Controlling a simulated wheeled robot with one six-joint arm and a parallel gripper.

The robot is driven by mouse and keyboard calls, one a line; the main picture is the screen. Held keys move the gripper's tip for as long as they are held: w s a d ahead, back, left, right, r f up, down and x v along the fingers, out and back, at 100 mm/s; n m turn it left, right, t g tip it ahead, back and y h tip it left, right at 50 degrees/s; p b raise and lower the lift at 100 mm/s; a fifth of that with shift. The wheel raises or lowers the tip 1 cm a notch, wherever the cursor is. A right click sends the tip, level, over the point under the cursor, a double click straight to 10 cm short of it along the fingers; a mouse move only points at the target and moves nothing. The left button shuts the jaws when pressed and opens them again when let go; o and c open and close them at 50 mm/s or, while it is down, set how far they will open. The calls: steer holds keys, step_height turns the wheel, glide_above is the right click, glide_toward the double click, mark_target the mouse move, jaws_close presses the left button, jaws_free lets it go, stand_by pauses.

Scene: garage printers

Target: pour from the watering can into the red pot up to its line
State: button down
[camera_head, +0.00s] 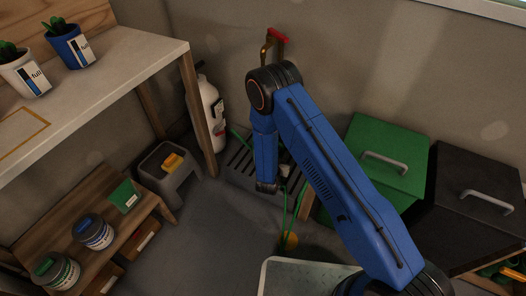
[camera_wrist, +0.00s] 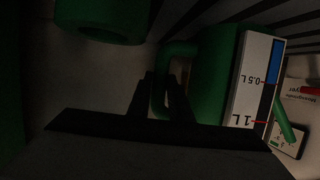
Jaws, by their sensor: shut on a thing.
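The green watering can (camera_wrist: 210,55) fills the middle of the wrist view, upside down in that picture. Its white side label (camera_wrist: 248,85) has 0.5 L and 1 L marks; a blue bar reaches about the 0.5 L mark, and a red line sits at 1 L. My gripper (camera_wrist: 162,85) is shut on the can's green handle (camera_wrist: 178,50). In the head view my blue arm reaches down towards the floor grate, and I cannot make out the can there. I see no red pot in either view.
A blue pot (camera_head: 74,50) and a white pot (camera_head: 27,77), both labelled "full", stand on the left bench (camera_head: 120,75). Around the grate (camera_head: 243,162) are a white cylinder (camera_head: 210,115), a grey stool (camera_head: 160,172) and a green bin (camera_head: 380,160). A red-handled tap (camera_head: 272,45) is on the wall.

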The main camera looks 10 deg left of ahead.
mark_target(283, 147)
steer(key=shift+r, duration=0.15)
steer(key=shift+r, duration=2.5)
